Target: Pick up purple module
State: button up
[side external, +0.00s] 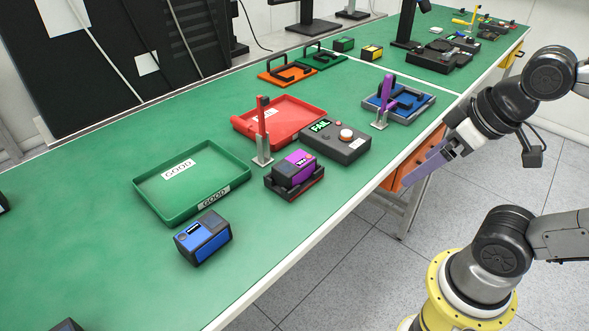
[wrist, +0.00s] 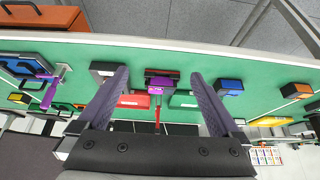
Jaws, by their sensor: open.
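The purple module (side external: 294,167) is a small black box with a purple top. It sits in a dark, red-edged cradle (side external: 296,190) on the green table. In the wrist view the purple module (wrist: 160,82) appears between the fingers, farther off. My gripper (side external: 420,170) is off the table's right edge in the side view, well apart from the module. Its two dark purple fingers are spread wide in the wrist view (wrist: 158,76), with nothing between them.
A red lever on a metal stand (side external: 262,135) rises behind the module. A test box (side external: 336,142) reading FAIL stands to its right. A green GOOD tray (side external: 238,188), a red tray (side external: 302,107) and a blue module (side external: 203,237) are nearby. The near left table is mostly clear.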

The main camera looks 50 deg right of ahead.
jog(key=w+r+m, duration=0.6)
jog(key=r+m, duration=0.1)
jog(key=m, duration=0.3)
jog(key=m+g, duration=0.6)
jog(key=m, duration=0.2)
send_over(291, 164)
notch_tip(291, 164, down, 16)
jog(key=shift+s+r, duration=0.15)
jog(key=shift+f, duration=3)
